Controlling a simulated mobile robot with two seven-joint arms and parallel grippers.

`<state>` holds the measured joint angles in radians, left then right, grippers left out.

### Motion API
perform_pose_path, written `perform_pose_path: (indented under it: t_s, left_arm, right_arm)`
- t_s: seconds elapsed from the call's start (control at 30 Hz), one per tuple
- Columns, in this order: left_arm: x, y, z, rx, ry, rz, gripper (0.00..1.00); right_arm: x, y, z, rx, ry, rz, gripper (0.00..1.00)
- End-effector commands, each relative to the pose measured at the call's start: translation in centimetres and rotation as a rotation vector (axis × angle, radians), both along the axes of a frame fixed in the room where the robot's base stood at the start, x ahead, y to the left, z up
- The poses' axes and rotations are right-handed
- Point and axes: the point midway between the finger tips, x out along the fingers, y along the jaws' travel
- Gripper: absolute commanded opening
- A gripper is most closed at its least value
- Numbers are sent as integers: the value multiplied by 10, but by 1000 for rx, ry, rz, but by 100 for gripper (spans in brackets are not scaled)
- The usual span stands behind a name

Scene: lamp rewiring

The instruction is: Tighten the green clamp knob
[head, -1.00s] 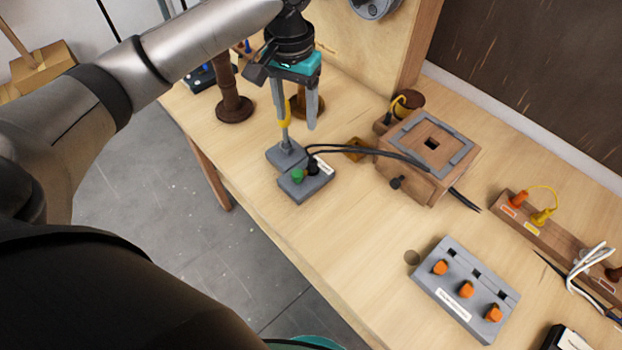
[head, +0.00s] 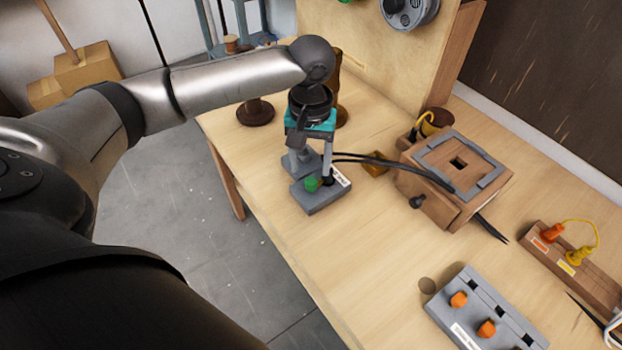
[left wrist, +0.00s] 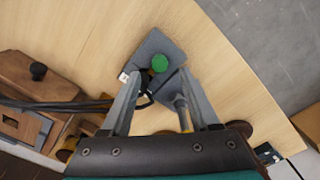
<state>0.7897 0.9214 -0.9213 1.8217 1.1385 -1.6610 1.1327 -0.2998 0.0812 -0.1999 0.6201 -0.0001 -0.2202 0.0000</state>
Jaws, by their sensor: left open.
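The green clamp knob (head: 311,184) is on a small grey block (head: 322,200) on the bench, beside a black fitting and a white label. My left gripper (head: 313,172) points down just above the block, open and empty. In the left wrist view the green knob (left wrist: 159,63) shows in line with the gap between the open fingertips (left wrist: 161,77), a little beyond them. I cannot tell whether a finger touches the knob. My right gripper is not in view.
Black cables (head: 385,161) run from the block to a wooden box (head: 455,170) on the right. A grey panel with orange knobs (head: 480,315) is at the lower right. A brown spool (head: 255,112) stands behind.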

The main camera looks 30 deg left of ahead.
Motion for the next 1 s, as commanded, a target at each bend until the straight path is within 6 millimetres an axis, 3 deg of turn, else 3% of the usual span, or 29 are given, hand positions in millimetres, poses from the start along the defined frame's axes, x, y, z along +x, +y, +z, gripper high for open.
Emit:
perform_pose_path:
  t_s: [0.1,0.3,0.67,1.0]
  left_arm:
    - [-1,0,-24,0,2,0,62]
    - [0,0,-43,0,0,0,62]
    - [0,0,-48,-1,0,-1,62]
    - [0,0,-47,-1,0,-1,24]
  right_arm:
    - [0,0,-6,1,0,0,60]
    - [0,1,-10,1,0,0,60]
    - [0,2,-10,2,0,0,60]
    - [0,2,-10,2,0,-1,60]
